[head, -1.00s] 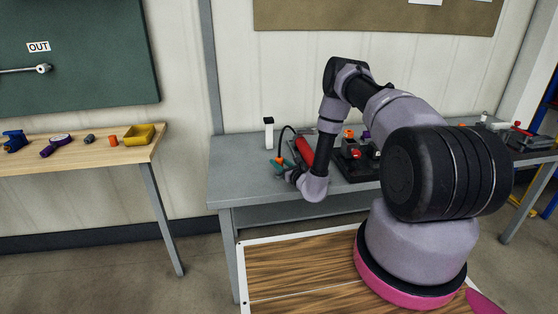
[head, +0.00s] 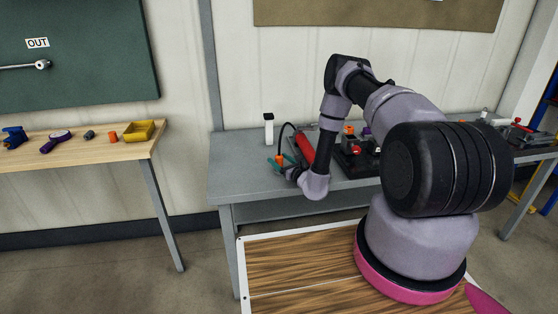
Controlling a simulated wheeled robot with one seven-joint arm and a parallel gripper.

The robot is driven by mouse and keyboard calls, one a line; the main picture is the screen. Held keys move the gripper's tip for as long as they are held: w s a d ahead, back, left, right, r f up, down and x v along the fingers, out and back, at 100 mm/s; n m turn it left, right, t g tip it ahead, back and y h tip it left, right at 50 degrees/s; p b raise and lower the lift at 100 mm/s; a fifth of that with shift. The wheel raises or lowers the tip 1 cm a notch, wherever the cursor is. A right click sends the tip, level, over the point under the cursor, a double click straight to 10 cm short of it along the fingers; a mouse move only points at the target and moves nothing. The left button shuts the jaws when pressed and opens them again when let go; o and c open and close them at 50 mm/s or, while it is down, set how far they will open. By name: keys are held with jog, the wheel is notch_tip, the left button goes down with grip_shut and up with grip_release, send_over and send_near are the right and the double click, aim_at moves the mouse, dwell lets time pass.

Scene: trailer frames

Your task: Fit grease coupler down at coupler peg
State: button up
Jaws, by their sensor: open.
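A red grease gun (head: 304,147) lies on the grey bench, with a thin black hose (head: 283,128) arching left from it. A small orange piece (head: 279,158), seemingly the grease coupler, shows upright at the hose's lower end. My gripper (head: 278,163) has teal fingers beside this orange piece at the bench's left part; it is open. The picture is too small to tell whether a finger touches the piece. The coupler peg cannot be made out; it may be hidden by the orange piece or my gripper.
A dark fixture with red and orange parts (head: 352,155) is to the right, partly behind my arm. The grey bench (head: 232,172) is bare at its left. A wooden table (head: 75,155) stands further left.

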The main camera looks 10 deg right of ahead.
jog(key=v, duration=0.9)
jog(key=shift+s+d, duration=0.15)
jog(key=shift+s, duration=0.2)
jog(key=s+a+r+n+g+y, duration=0.1)
jog(key=a+r+n+g+y, duration=0.25)
jog(key=r, duration=0.45)
jog(key=a+r+n+g+y, duration=0.2)
jog(key=a+r+n+y, duration=0.15)
jog(key=r, duration=0.55)
jog(key=s+a+r+n+g+y, duration=0.1)
jog(key=a+r+n+g+y, duration=0.2)
jog(key=r+n, duration=0.35)
jog(key=s+a+r+n+g, duration=0.3)
jog(key=s+r+n+g, duration=0.3)
jog(key=r, duration=0.4)
jog(key=s+d+r+n+g+h, duration=0.1)
jog(key=s+r+n+h, duration=0.2)
jog(key=s, duration=0.4)
jog(key=s+d+r+n+g+h, duration=0.2)
jog(key=s+r+h, duration=0.2)
jog(key=s+r, duration=0.15)
jog(key=s+d+r+n+t+h, duration=0.2)
jog(key=s+d+r+t+h, duration=0.6)
jog(key=s+d, duration=0.2)
jog(key=shift+d+n, duration=0.35)
jog(key=shift+d, duration=0.55)
jog(key=shift+s+r, duration=0.1)
